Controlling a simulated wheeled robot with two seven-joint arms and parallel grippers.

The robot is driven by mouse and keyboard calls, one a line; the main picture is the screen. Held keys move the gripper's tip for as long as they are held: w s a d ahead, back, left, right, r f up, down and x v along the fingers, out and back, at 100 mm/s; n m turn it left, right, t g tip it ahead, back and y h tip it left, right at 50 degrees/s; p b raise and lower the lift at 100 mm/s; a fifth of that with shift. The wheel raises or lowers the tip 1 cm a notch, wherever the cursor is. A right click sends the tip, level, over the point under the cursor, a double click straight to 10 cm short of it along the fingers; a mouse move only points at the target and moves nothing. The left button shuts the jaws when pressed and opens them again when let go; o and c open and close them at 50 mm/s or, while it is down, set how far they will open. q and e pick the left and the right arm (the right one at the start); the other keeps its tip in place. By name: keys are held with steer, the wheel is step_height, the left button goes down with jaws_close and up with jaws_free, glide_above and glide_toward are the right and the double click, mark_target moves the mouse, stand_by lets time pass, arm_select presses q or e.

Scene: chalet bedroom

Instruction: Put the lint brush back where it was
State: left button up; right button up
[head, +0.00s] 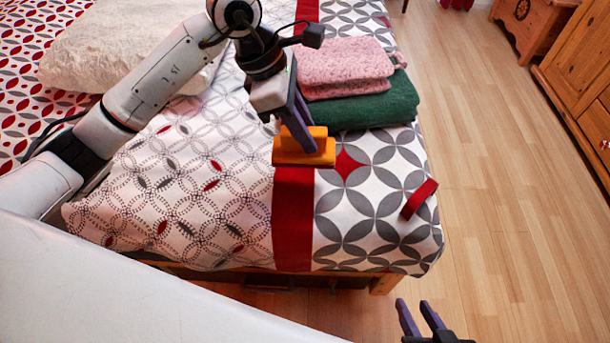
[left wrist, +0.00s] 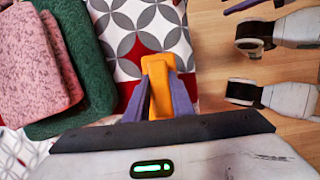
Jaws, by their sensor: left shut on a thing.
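The orange lint brush (head: 305,153) is in my left gripper (head: 303,138), whose purple fingers are shut on it. In the head view it is over the near part of the bed, by the red stripe; I cannot tell whether it touches the quilt. The brush also shows in the left wrist view (left wrist: 158,85), between the two fingers, which hide part of it. My right gripper (head: 415,306) is at the bottom of the head view, beyond the bed's near edge. Its fingers are apart, with nothing between them.
A green folded cloth (head: 370,104) with pink folded cloths (head: 345,66) on top lies just behind the brush. A red strip (head: 419,199) lies near the bed's right edge. A fluffy white cushion (head: 110,50) is at the back left. The wooden floor (head: 500,200) on the right is clear.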

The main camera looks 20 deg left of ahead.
arm_select(q)
step_height(320, 180, down, 9)
steer(key=shift+r+b, duration=0.1)
steer(key=shift+b, duration=0.5)
steer(key=o, duration=0.6)
steer(key=shift+f, duration=0.2)
steer(key=shift+c, duration=0.2)
steer(key=o, duration=0.4)
steer(key=shift+o, duration=0.2)
steer(key=shift+r, duration=0.15)
